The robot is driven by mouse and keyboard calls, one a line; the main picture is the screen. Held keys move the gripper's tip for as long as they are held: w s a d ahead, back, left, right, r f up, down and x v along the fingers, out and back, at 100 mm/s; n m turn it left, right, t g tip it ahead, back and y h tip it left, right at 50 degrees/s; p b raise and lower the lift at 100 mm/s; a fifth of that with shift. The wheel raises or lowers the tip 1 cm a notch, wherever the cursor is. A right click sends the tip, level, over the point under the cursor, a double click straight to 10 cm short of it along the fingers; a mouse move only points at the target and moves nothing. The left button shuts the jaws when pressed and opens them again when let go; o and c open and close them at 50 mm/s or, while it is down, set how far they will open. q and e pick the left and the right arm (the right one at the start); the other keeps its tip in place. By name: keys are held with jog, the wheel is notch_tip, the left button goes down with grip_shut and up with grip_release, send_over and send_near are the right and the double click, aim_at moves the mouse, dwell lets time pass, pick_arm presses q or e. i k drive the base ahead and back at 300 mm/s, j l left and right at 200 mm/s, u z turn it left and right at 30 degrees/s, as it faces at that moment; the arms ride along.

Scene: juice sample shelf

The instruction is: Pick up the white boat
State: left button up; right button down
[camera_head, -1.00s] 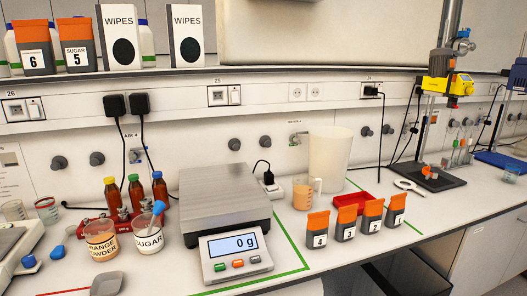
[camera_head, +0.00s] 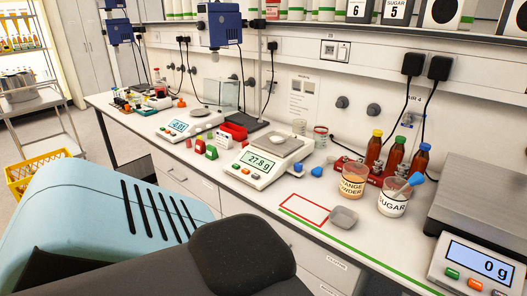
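I cannot single out the white boat with certainty. A pale shallow dish shows on the pan of the balance reading 27.8 g (camera_head: 258,163), right of centre. Another small pale dish (camera_head: 200,112) sits on the balance farther left. A grey boat (camera_head: 343,217) lies on the bench beside a red outlined rectangle. Neither of my grippers is in view; only a large light blue and black part of my own body fills the lower left.
A large scale reading 0 g (camera_head: 474,268) is at the right edge. A red bin (camera_head: 233,132) stands behind the 27.8 g balance. The red rectangle (camera_head: 304,210) is clear.

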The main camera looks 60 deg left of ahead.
aim_at(278, 137)
jog(key=u, duration=1.8)
jog(key=z, duration=0.4)
jog(key=j+z, duration=1)
jog(key=j, duration=0.25)
jog(key=k+j+z, duration=0.2)
jog(key=j, duration=0.65)
jog(key=k+j, duration=0.1)
jog(key=j, duration=0.35)
jog(key=z, duration=0.05)
